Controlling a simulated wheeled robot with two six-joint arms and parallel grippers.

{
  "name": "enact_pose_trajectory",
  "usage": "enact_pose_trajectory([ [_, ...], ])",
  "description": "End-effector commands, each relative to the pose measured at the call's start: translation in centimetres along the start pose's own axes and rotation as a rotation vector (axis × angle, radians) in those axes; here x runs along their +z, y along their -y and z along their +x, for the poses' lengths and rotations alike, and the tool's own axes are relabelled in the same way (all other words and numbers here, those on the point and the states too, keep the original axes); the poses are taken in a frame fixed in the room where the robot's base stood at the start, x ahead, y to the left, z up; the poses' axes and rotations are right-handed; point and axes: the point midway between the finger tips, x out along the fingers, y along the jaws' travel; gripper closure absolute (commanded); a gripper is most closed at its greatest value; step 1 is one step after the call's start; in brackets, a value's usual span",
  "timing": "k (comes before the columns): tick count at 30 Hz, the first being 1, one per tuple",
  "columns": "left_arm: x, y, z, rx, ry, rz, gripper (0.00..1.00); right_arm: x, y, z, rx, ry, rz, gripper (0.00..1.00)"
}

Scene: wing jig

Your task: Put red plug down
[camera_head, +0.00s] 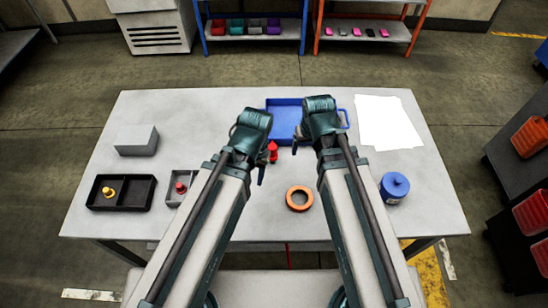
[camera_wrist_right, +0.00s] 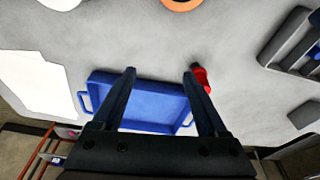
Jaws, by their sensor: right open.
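A red plug (camera_head: 273,152) stands on the table between my two grippers in the head view. In the right wrist view the red plug (camera_wrist_right: 203,78) shows beside and partly behind the right-hand finger, outside the gap between the fingers. My right gripper (camera_wrist_right: 160,74) is open with nothing between its fingers. It also shows in the head view (camera_head: 306,142), in front of the blue tray. My left gripper (camera_head: 258,160) is just left of the red plug; its jaws are mostly hidden by its own wrist. A second red plug (camera_head: 181,187) sits in a small grey tray (camera_head: 172,199).
A blue tray (camera_head: 283,104) lies at the back with white sheets (camera_head: 388,122) right of it. An orange ring (camera_head: 299,207) and blue canister (camera_head: 395,187) are nearer. At left are a grey block (camera_head: 136,140) and a black tray (camera_head: 141,206) holding a yellow plug (camera_head: 108,192).

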Motion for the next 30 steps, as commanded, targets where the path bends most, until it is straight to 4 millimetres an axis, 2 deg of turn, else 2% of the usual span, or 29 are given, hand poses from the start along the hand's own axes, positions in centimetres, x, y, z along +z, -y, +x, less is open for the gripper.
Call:
enact_pose_trajectory([
  [6, 0.0, 0.0, 0.1, 0.000, 0.000, 0.000, 0.50, -2.8, 4.5, 0.1, -0.021, -0.101, -0.068, 0.24],
  [13, 0.0, 0.0, 0.1, 0.000, 0.000, 0.000, 0.50, -4.5, 8.5, -0.2, -0.044, -0.176, -0.125, 0.24],
  [16, 0.0, 0.0, 0.1, 0.000, 0.000, 0.000, 0.50, -4.8, 9.2, -0.3, -0.049, -0.191, -0.134, 0.24],
  [23, 0.0, -0.1, 0.6, 0.000, 0.000, 0.000, 0.50, -4.8, 9.3, 0.3, -0.049, -0.192, -0.135, 0.24],
  [30, -0.2, -0.3, 3.2, 0.000, 0.000, 0.000, 0.50, -5.2, 9.4, 3.0, -0.049, -0.191, -0.134, 0.24],
])
